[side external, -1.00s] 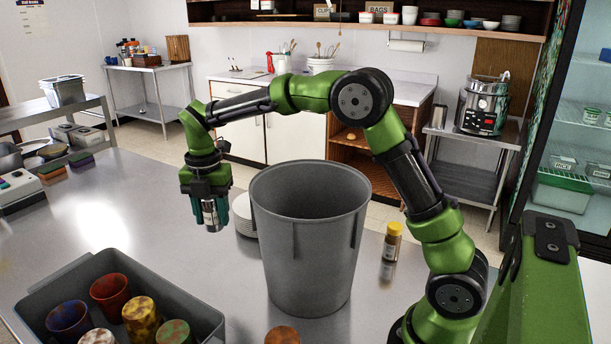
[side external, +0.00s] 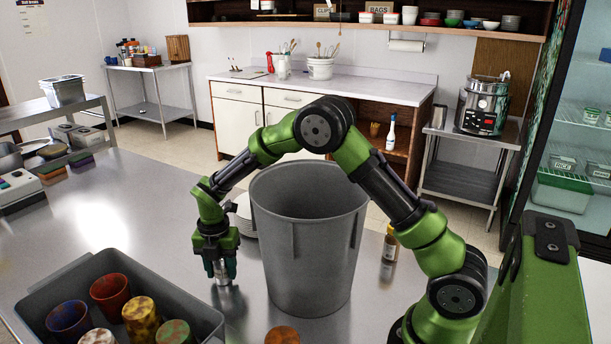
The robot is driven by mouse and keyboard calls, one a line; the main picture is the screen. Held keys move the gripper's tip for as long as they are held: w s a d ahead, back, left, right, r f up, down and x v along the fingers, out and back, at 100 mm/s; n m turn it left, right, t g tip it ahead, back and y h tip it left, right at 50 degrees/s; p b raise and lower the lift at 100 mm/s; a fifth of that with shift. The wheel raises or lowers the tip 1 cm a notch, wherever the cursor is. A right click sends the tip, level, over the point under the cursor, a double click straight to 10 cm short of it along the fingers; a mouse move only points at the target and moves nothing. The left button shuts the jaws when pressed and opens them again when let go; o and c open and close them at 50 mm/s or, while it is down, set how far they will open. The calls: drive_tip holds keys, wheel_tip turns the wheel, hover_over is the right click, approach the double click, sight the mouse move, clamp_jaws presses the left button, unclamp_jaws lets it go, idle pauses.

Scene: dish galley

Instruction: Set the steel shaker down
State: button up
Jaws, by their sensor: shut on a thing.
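The steel shaker (side external: 222,272) is small and silver, with its upper part hidden between my fingers. My gripper (side external: 219,262) points down and is shut on it, left of the large grey bin. The shaker looks upright, low over the steel table (side external: 120,215). Its base is at or very near the table top; I cannot tell if it touches.
A tall grey bin (side external: 308,240) stands right beside my gripper, with stacked white plates (side external: 244,215) behind. A grey tub (side external: 60,285) with several coloured cups is at the front left. A yellow-capped bottle (side external: 389,256) stands right of the bin.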

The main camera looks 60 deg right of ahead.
drive_tip(key=shift+f, duration=0.15)
drive_tip(key=o, duration=1.1)
wheel_tip(320, 180, up, 12)
drive_tip(key=shift+r, duration=0.2)
drive_tip(key=shift+f, duration=0.1)
wheel_tip(320, 180, down, 12)
drive_tip(key=shift+f, duration=0.25)
wheel_tip(320, 180, up, 3)
drive_tip(key=shift+f, duration=0.1)
drive_tip(key=shift+r, duration=0.65)
